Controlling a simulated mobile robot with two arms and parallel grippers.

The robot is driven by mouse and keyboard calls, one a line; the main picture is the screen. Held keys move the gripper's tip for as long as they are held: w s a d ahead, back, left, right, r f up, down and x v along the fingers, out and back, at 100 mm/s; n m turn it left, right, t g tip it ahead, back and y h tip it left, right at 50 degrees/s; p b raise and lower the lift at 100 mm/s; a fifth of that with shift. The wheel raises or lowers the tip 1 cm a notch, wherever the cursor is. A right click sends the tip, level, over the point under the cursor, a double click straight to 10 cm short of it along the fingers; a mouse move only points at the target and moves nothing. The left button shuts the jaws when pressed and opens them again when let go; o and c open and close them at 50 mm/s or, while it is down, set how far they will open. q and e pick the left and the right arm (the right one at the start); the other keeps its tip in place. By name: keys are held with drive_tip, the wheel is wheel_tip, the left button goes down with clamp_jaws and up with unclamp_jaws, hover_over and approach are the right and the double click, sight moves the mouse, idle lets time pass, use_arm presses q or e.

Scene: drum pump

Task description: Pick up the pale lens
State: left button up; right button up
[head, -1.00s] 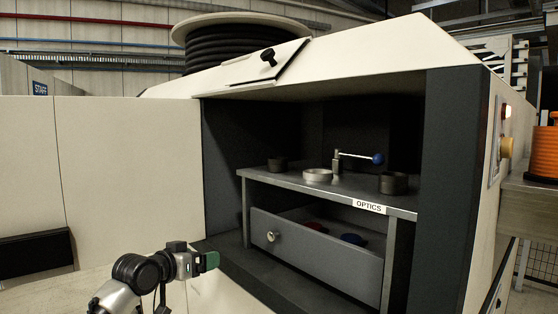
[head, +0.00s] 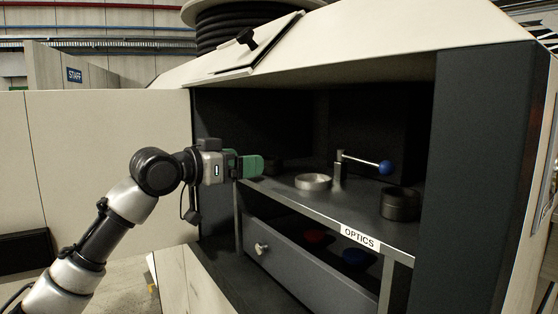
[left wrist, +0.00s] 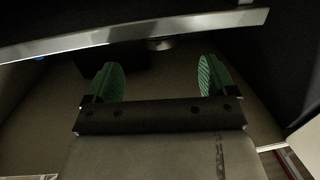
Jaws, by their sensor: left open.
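No pale lens can be told for sure. A pale silver ring (head: 313,182) sits on the metal shelf (head: 345,212) inside the cabinet; what lies in it is not clear. In the open drawer (head: 300,262) below the shelf are a red disc (head: 315,236) and a blue disc (head: 357,257). My left gripper (head: 250,166) is at the left end of the shelf, in front of a dark ring. In the left wrist view its two green finger pads (left wrist: 159,80) are wide apart with nothing between them. My right gripper is not in view.
A dark ring (head: 400,205) stands at the shelf's right end. A post carries a lever with a blue ball (head: 385,167) behind the silver ring. The shelf front bears an OPTICS label (head: 360,238). The drawer has a round knob (head: 261,248). Dark cabinet walls (head: 470,180) bound the opening.

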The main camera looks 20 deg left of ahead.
sight(271, 158)
use_arm(q)
drive_tip(key=shift+p+x, duration=0.55)
drive_tip(key=shift+x, duration=0.55)
drive_tip(key=p+x, duration=0.4)
drive_tip(key=x, duration=0.1)
drive_tip(key=shift+r, duration=0.2)
drive_tip(key=shift+w+d+f, duration=0.2)
drive_tip(key=shift+w+d, duration=0.05)
drive_tip(key=shift+w, duration=0.1)
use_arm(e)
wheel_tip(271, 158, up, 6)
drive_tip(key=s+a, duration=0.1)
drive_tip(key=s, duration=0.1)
use_arm(q)
drive_tip(key=c, duration=1.1)
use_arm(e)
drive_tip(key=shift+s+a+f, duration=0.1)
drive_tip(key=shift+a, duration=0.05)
use_arm(q)
drive_tip(key=shift+o, duration=0.2)
